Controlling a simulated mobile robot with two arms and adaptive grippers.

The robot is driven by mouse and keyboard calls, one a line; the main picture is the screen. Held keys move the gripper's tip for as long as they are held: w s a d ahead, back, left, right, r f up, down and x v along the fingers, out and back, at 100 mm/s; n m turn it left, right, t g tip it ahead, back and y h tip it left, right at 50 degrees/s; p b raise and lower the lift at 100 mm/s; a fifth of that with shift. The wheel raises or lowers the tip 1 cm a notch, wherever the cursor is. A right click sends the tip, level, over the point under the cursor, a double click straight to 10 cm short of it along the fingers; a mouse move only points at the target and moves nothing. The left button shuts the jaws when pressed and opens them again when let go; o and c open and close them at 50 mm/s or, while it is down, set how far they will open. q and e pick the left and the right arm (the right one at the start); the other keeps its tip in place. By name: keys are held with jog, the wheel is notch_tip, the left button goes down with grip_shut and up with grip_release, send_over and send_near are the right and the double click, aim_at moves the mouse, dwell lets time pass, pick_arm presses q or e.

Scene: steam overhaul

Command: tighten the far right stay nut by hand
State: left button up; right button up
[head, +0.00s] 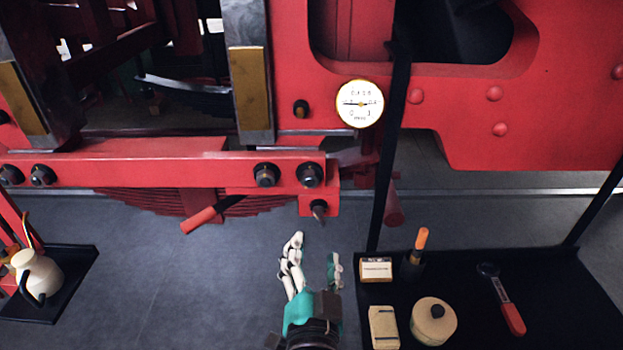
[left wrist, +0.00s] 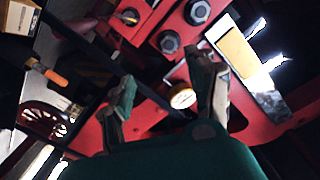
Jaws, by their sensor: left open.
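The far right stay nut (head: 310,175) is a dark hex nut at the right end of the red horizontal bar (head: 130,172). It also shows in the left wrist view (left wrist: 169,42), beyond my fingers. A similar nut (head: 266,174) sits just left of it, and a pointed stud (head: 319,208) sticks out below it. My left gripper (head: 316,252) is open and empty, below the stud and apart from the nut. In the left wrist view its two fingers (left wrist: 165,78) stand spread. My right gripper is not in view.
A black tray (head: 465,290) at the lower right holds a small box (head: 376,269), an orange-handled tool (head: 421,240), a round tin (head: 434,321) and a red-handled tool (head: 508,312). A dark post (head: 391,150) rises beside it. A gauge (head: 359,103) is above right.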

aim_at(309, 184)
pick_arm(q)
jog(key=w+p, duration=0.2)
jog(key=w, duration=0.3)
jog(key=w+r+p, duration=0.1)
jog(key=w+p, duration=0.1)
jog(key=w, duration=0.4)
jog(key=w+p, duration=0.3)
jog(key=w, duration=0.2)
jog(key=shift+w+a+r, duration=0.15)
jog(key=shift+a+r, duration=0.15)
jog(key=shift+a, duration=0.05)
jog(key=shift+w+f, duration=0.1)
jog(key=shift+w, duration=0.3)
jog(key=shift+c, duration=1.1)
jog(key=c, duration=0.9)
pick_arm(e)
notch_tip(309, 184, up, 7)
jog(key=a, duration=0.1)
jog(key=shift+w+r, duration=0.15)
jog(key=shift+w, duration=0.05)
